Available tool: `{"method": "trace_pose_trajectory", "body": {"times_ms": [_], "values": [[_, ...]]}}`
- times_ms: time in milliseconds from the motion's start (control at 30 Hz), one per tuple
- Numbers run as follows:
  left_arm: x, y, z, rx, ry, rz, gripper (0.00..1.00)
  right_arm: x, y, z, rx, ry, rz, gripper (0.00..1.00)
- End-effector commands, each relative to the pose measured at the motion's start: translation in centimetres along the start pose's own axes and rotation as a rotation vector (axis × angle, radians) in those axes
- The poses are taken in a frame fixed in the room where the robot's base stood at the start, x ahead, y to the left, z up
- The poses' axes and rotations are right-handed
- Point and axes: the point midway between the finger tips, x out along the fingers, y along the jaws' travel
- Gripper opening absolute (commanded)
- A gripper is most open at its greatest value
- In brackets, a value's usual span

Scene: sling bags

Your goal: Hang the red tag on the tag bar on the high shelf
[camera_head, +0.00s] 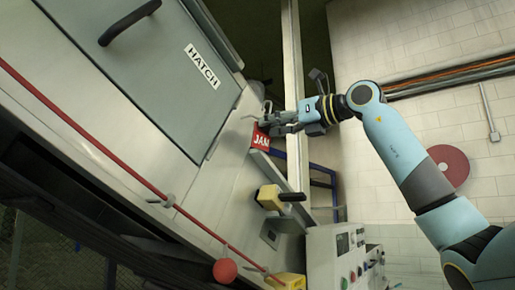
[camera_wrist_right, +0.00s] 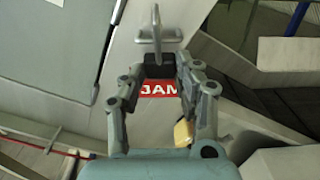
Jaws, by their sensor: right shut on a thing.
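The red tag (camera_head: 261,139), lettered JAM, is at the right edge of the machine's pale front, at my right gripper (camera_head: 269,128). In the right wrist view the tag (camera_wrist_right: 157,90) shows between and beyond the fingers of the right gripper (camera_wrist_right: 160,67), which is shut on it. The exact grip point is hidden by the dark finger pads. A grey metal bar with a crosspiece (camera_wrist_right: 157,38), seemingly the tag bar, stands just beyond the fingertips. In the head view a small metal hook shape (camera_head: 266,108) shows there. Whether the tag touches it I cannot tell. My left gripper is not in view.
A grey hatch (camera_head: 165,70) with a black handle fills the upper left. A red cord (camera_head: 125,176) with a red ball (camera_head: 225,271) runs across the front below. A yellow block with a black lever (camera_head: 270,196) and a control box (camera_head: 335,255) are below the gripper.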

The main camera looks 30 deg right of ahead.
Motion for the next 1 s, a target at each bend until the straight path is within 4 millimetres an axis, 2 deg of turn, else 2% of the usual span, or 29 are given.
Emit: {"method": "trace_pose_trajectory", "body": {"times_ms": [700, 1000], "values": [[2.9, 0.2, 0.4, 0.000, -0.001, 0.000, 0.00, -4.0, 0.0, -0.2, -0.001, 0.002, -0.001, 0.00], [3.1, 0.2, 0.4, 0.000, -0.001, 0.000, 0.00, -4.6, 0.0, -0.1, 0.000, 0.002, 0.000, 0.00]]}}
